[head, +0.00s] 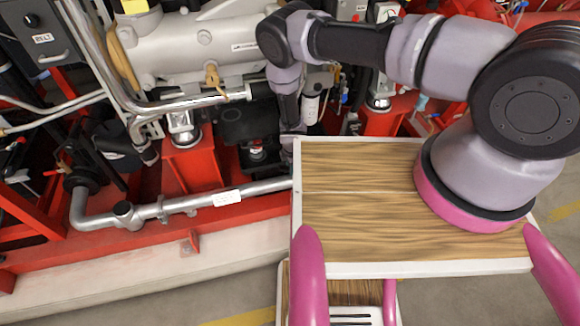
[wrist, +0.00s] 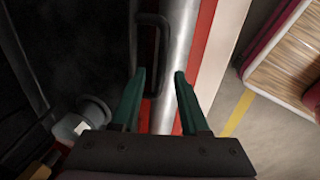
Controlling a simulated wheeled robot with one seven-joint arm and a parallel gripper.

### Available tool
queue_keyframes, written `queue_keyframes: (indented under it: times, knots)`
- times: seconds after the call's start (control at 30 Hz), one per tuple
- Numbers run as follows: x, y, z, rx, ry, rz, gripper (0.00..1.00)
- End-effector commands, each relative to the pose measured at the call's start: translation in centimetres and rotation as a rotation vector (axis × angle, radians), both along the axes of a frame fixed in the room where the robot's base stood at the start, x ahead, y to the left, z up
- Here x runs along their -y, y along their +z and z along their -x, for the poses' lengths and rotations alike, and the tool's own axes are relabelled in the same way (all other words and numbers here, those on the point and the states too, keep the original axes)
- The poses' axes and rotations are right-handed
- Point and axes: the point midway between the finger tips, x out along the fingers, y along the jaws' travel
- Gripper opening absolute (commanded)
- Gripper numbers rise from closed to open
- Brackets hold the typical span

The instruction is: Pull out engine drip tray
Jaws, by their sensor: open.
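In the wrist view a black loop handle (wrist: 152,25) stands out from a dark surface (wrist: 70,45) on the left, which looks like the drip tray; its outline is too dark to make out. My gripper (wrist: 160,73) is open, with its two green fingers pointing toward the handle. The handle's lower end shows between the fingertips, closer to the left one. I cannot tell whether they touch. In the head view the arm reaches down beside the engine, and its fingers are hidden behind my own wood-topped base.
A silver pipe (head: 250,188) runs along the red engine frame (head: 190,165); the pipe also passes close to the right finger in the wrist view (wrist: 178,40). A pale engine block (head: 205,45) stands above. Clear floor with a yellow line (wrist: 237,112) lies to the right.

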Motion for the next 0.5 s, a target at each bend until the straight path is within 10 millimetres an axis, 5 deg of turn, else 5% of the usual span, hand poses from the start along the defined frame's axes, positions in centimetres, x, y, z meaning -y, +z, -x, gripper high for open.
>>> queue_keyframes:
  times: [0.03, 0.13, 0.5]
  knots:
    - [0.00, 0.01, -0.01, 0.000, 0.000, 0.000, 0.33]
    - [-0.01, 0.02, 0.00, 0.000, 0.000, 0.000, 0.00]
    - [-0.01, 0.04, 0.01, 0.000, 0.000, 0.000, 0.00]
